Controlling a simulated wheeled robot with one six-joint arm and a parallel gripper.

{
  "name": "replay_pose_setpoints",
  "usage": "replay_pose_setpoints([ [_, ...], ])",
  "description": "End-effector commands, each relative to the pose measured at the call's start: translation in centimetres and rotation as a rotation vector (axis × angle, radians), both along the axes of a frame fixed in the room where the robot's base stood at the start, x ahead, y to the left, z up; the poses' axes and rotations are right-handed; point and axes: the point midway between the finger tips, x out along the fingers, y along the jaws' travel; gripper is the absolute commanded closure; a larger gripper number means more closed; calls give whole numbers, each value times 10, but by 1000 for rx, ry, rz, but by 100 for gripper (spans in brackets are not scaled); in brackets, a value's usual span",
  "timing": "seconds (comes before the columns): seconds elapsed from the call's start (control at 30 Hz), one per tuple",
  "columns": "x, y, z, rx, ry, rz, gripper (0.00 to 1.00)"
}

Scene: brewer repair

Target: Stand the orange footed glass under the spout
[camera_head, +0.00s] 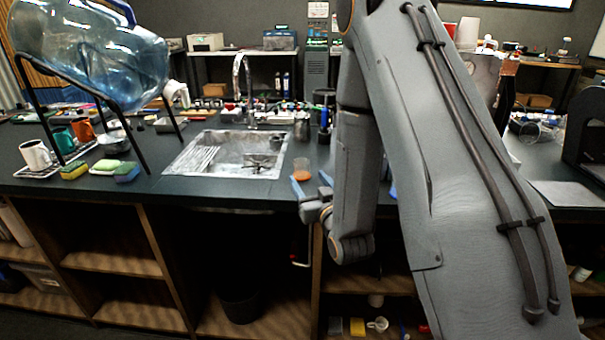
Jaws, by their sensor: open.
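A small glass with an orange-brown tint (302,168) stands on the dark counter just right of the sink; I cannot make out its foot. My gripper (311,183) is open at the counter's front edge, its blue fingertips apart. The fingertips appear just in front of and below the glass; I cannot tell whether they touch it. A white spout (176,92) sticks out from the neck of a large blue water jug (95,52), tilted on a black wire stand at the left. A metal sink tap (240,72) also arches over the sink.
Mugs, including an orange one (83,131), stand by the jug stand, with sponges (126,172) in front. The sink (230,153) lies between stand and glass. Open shelves are below the counter.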

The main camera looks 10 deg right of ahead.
Motion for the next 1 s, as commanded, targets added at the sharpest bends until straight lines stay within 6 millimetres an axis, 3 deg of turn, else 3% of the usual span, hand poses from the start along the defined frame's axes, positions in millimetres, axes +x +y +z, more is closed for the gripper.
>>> replay_pose_setpoints([
  [0.63,71,-3,-1,2,-11,1,41],
  [0.93,77,-2,-2,2,-10,0,41],
  [1.0,77,-2,-2,2,-10,0,49],
])
